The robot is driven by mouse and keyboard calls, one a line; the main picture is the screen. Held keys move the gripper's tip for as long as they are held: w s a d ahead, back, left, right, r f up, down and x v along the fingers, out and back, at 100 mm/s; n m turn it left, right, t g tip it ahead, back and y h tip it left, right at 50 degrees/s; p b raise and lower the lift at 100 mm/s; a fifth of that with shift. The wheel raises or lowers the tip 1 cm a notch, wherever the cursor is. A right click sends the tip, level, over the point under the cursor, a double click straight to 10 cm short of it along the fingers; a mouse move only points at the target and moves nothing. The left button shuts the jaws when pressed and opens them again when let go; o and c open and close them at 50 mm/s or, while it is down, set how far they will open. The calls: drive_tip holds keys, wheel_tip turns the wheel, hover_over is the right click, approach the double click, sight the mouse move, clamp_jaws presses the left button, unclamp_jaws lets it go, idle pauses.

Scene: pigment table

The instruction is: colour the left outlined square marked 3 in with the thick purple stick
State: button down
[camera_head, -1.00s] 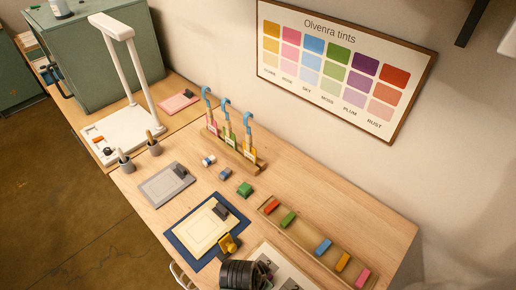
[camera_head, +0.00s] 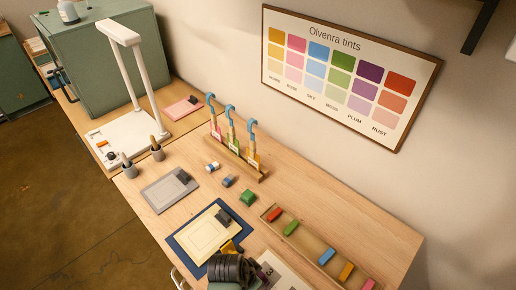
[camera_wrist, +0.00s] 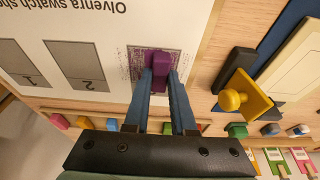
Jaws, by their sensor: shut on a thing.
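The thick purple stick (camera_wrist: 160,66) is held between the fingers of my gripper (camera_wrist: 160,80), which is shut on it. The white swatch sheet (camera_wrist: 115,20) appears upside down in the wrist view. Purple strokes (camera_wrist: 140,60) cover part of a square there, and the stick is over them. The stick and my fingers hide part of this square and its number; I cannot tell whether the tip touches. A grey square marked 2 (camera_wrist: 85,85) lies beside it. In the head view, my arm hides much of the sheet (camera_head: 290,278) and the stick.
A yellow stamp (camera_wrist: 232,98) lies close right of my gripper in the wrist view, near a dark block (camera_wrist: 235,70) and a cream pad (camera_wrist: 298,62). A tray (camera_head: 300,243) of coloured sticks is at right in the head view. A green block (camera_head: 248,197) stands behind the pad.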

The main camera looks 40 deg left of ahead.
drive_tip(key=shift+s+a, duration=0.1)
drive_tip(key=shift+a, duration=0.8)
wheel_tip(320, 180, up, 7)
drive_tip(key=p, duration=0.6)
drive_tip(key=shift+p, duration=0.35)
drive_tip(key=d+p, duration=0.2)
drive_tip(key=d, duration=0.4)
wheel_tip(320, 180, down, 5)
drive_tip(key=b, duration=0.4)
drive_tip(key=shift+d+f+b, duration=0.1)
drive_tip(key=shift+b, duration=0.3)
